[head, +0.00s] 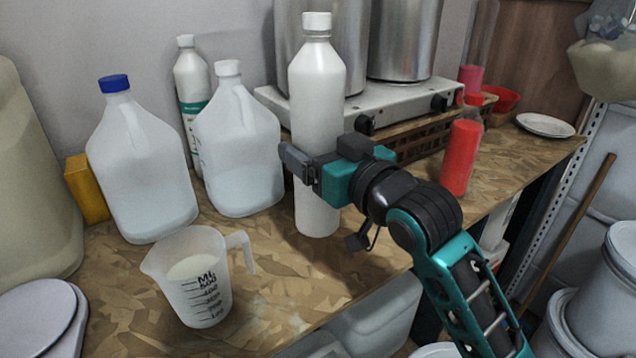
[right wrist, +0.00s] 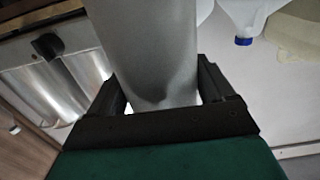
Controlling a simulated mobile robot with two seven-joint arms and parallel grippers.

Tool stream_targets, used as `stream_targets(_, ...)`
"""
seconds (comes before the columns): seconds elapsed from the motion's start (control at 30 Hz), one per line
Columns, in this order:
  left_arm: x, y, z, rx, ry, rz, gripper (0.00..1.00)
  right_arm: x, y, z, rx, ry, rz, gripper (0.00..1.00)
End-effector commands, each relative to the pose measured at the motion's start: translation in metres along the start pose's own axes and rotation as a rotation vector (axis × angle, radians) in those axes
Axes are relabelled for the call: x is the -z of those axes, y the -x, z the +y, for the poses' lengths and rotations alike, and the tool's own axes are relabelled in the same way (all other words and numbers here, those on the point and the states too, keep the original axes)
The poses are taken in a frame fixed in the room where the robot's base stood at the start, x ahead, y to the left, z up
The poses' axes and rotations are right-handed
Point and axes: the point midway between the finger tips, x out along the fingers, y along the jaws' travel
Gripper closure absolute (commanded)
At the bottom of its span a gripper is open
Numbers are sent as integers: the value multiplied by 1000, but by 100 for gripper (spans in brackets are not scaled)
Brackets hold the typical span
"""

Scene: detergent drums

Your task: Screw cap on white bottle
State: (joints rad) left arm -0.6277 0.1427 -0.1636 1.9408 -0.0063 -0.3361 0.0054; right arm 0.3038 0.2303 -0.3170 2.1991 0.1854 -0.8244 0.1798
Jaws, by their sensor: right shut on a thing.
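The white bottle (head: 317,95) stands upright near the middle of the table in the head view. A white cap (head: 317,22) sits on its neck; I cannot tell how tight it is. My right gripper (head: 299,165) is shut on the bottle's body at mid height. In the right wrist view, the bottle (right wrist: 150,45) lies between the two dark fingers of the gripper (right wrist: 165,92). Part of the bottle is hidden behind the gripper in the head view. My left gripper is not in view.
A measuring cup (head: 195,285) stands front left. Behind it are a blue-capped jug (head: 140,165), a white-capped jug (head: 238,150) and a slim bottle (head: 191,85). A stove (head: 400,105) with metal pots is behind the bottle. A red cylinder (head: 461,157) stands to the right.

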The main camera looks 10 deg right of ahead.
Motion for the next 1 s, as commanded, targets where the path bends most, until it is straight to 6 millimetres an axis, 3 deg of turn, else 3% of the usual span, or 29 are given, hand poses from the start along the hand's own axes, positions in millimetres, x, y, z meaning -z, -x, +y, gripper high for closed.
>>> stream_targets(0.43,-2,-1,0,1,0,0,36,-8,0,0,1,1,7,100)
stream_targets(0.7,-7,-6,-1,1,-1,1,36,-45,0,0,0,-1,4,100)
stream_targets(1.0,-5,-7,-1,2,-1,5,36,-49,0,0,1,1,8,100)
